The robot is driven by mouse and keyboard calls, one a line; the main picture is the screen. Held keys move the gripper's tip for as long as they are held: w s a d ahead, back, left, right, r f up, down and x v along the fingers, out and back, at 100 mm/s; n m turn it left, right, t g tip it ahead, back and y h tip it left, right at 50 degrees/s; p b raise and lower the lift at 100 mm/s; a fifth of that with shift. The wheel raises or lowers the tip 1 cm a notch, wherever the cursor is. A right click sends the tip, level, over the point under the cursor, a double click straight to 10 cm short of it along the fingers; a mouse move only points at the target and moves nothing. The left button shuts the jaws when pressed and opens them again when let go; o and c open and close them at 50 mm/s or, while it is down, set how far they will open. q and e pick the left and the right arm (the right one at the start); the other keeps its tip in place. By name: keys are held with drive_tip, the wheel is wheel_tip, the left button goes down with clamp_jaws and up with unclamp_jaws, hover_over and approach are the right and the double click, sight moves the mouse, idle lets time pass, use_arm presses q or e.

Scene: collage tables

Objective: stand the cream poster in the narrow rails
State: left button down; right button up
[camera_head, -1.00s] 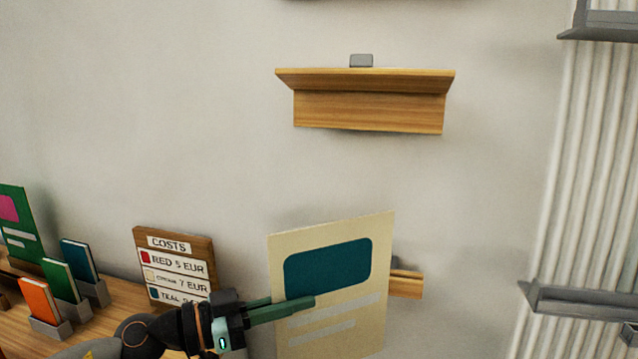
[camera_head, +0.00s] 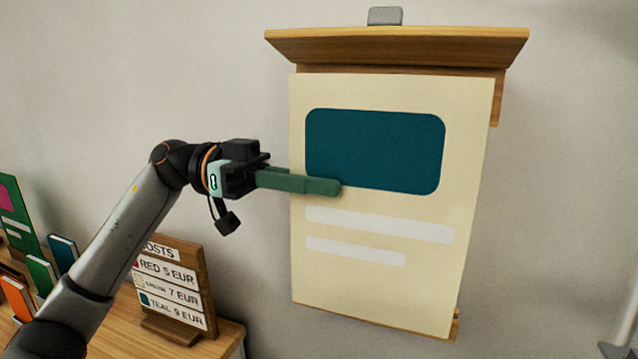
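The cream poster (camera_head: 380,280), with a teal block and two pale bars, is upright in front of the wall. My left gripper (camera_head: 325,186) is shut on its left edge, with one green finger across the front; the other finger is hidden behind the poster. A wooden rail (camera_head: 400,45) shows above and behind the poster's top edge. A small end of a lower wooden rail (camera_head: 455,326) shows at its bottom right corner. I cannot tell whether the poster touches either rail. My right gripper is not in view.
A wooden price board (camera_head: 205,280) stands on the table (camera_head: 215,340) at lower left. Small books (camera_head: 40,272) in holders and a green poster (camera_head: 18,220) stand further left. A grey block (camera_head: 385,16) sits on the upper rail. The wall right of the poster is clear.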

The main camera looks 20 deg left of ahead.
use_arm(q)
drive_tip(key=w, duration=0.3)
drive_tip(key=shift+w+d, duration=0.1)
drive_tip(key=shift+w+r+p, duration=0.1)
drive_tip(key=shift+w+p, duration=0.5)
drive_tip(key=shift+p, duration=0.4)
drive_tip(key=w+p, duration=0.2)
drive_tip(key=shift+f+p, duration=0.3)
drive_tip(key=shift+p, duration=0.05)
drive_tip(key=shift+w+a+p, duration=0.1)
drive_tip(key=shift+a+p, duration=0.1)
drive_tip(key=shift+p, duration=0.4)
drive_tip(key=shift+f, duration=0.15)
drive_tip(key=shift+f, duration=0.65)
idle(0.3)
